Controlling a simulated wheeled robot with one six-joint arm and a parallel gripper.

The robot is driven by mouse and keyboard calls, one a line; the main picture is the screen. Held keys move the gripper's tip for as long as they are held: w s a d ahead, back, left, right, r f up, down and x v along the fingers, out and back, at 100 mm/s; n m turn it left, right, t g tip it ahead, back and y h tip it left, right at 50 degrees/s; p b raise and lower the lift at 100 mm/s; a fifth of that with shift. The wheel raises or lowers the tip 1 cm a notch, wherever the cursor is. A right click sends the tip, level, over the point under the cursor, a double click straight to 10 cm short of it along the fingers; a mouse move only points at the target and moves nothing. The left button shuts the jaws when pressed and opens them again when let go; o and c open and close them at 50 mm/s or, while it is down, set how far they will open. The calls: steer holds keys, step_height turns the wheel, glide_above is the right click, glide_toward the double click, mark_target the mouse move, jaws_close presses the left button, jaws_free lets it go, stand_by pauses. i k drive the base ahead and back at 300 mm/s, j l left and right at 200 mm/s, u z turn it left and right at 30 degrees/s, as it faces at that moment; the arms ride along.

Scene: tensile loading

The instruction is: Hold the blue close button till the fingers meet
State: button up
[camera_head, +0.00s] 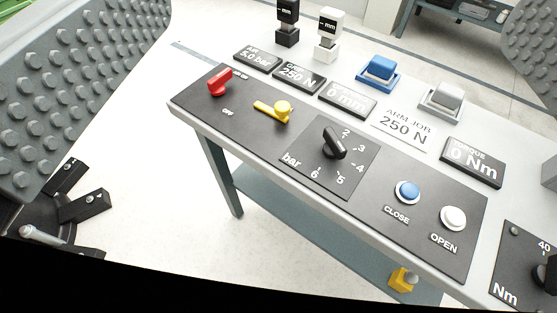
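The blue close button (407,191) sits on the dark control panel, above the printed word CLOSE. It is a round blue cap in a pale ring. The white open button (453,217) is to its right, above the word OPEN. My gripper (335,85) shows as two grey studded finger pads, one at the left edge and one at the top right corner. They stand wide apart with nothing held between them. The pads are far nearer the camera than the panel, and neither touches the button. The machine's own fingers named in the task are not identifiable here.
The panel (300,172) on the bench also carries a red handle (219,82), a yellow lever (274,110) and a black bar knob (333,143). Displays, a blue block (380,72) and a grey block (443,100) stand behind. A second knob panel (517,264) is at right.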

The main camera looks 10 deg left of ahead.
mark_target(408, 190)
steer(key=z, duration=0.7)
